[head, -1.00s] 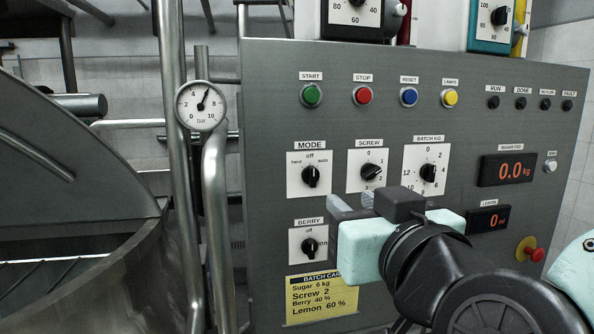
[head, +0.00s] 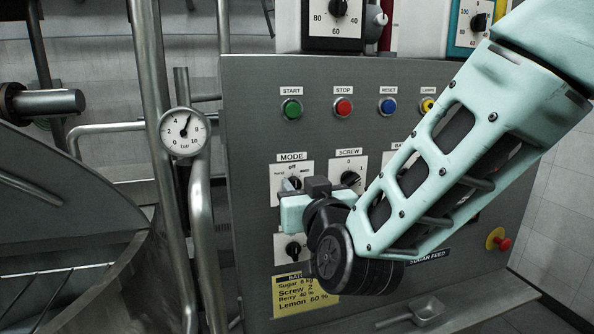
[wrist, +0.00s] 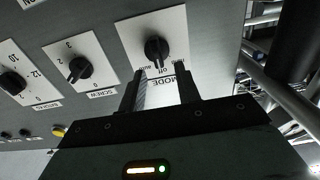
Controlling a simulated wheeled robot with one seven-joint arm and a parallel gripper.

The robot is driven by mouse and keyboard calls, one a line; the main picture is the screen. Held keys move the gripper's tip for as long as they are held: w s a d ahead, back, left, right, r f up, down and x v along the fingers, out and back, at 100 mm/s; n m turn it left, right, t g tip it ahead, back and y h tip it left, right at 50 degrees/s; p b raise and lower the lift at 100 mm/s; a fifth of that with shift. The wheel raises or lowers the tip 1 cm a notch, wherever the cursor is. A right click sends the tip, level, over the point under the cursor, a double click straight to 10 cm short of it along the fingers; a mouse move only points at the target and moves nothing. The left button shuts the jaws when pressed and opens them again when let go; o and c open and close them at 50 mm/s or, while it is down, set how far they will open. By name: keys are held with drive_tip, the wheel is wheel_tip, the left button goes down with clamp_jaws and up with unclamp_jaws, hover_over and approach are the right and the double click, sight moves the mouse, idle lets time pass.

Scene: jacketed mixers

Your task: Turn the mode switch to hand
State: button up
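The mode switch is a black knob on a white plate (head: 278,171) marked hand, off and auto, on the grey panel's left part. In the wrist view, which is upside down, the knob (wrist: 156,49) shows clearly, and its pointer appears to be toward off. My gripper (wrist: 161,70) is open, its two fingers apart with nothing between them. The fingertips lie just on the label side of the knob and appear short of it. In the head view my gripper (head: 291,184) is in front of the switch and hides most of the knob.
The screw switch (wrist: 80,69) sits beside the mode plate, and the berry switch (head: 293,249) is below, partly hidden. A gauge (head: 184,132) and steel pipes (head: 203,220) stand close left of the panel. My arm covers the panel's right middle.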

drive_tip(key=shift+p+x, duration=0.35)
drive_tip(key=shift+x, duration=1.05)
drive_tip(key=shift+c, duration=0.3)
clamp_jaws()
drive_tip(key=shift+a+n+b, duration=0.1)
drive_tip(key=shift+n+b, duration=0.2)
drive_tip(key=shift+n, duration=0.1)
drive_tip(key=n, duration=0.1)
drive_tip(key=n+b, duration=0.1)
drive_tip(key=n, duration=0.1)
drive_tip(key=shift+s+a+f+n, duration=0.15)
drive_tip(key=shift+a+n, duration=0.1)
drive_tip(key=shift+n, duration=0.05)
drive_tip(key=shift+a+f+n+b, duration=0.1)
drive_tip(key=shift+a+n+b, duration=0.1)
drive_tip(key=shift+n, duration=0.95)
drive_tip(key=shift+a+f+n+b, duration=0.1)
drive_tip(key=shift+n+b, duration=0.1)
drive_tip(key=shift+n, duration=0.95)
